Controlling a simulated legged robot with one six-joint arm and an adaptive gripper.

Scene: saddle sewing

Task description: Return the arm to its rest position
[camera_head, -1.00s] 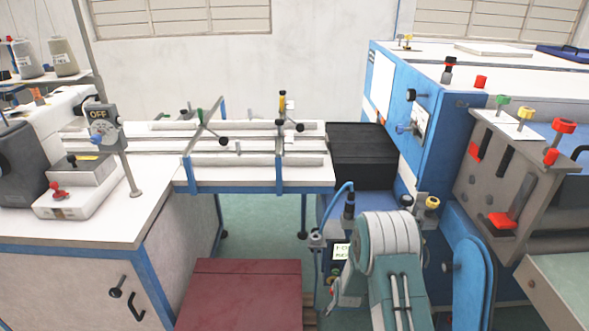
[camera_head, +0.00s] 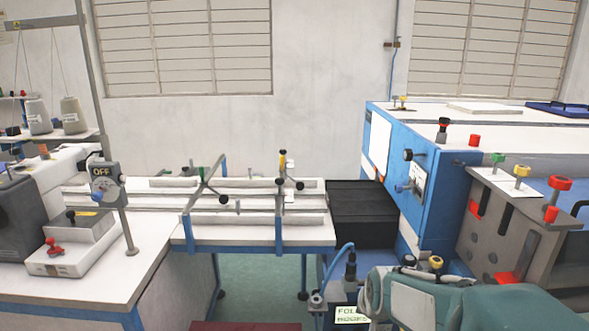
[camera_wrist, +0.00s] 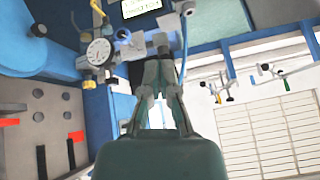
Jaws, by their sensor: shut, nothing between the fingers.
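My gripper (camera_wrist: 167,62) shows in the middle of the wrist view, with its fingers drawn together and nothing between them. It touches nothing that I can make out. My teal arm (camera_head: 515,305) lies low at the bottom right of the head view, in front of the blue machine. The gripper's fingers cannot be made out in the head view. The wrist view looks turned over, with the window (camera_wrist: 270,140) low at the right.
A blue machine (camera_head: 440,200) with knobs stands right. A white bench (camera_head: 255,232) with rails stands in the middle, beside a black ribbed block (camera_head: 362,215). A switch box marked OFF (camera_head: 103,180) is left. A pressure gauge (camera_wrist: 98,51) is close to the gripper in the wrist view.

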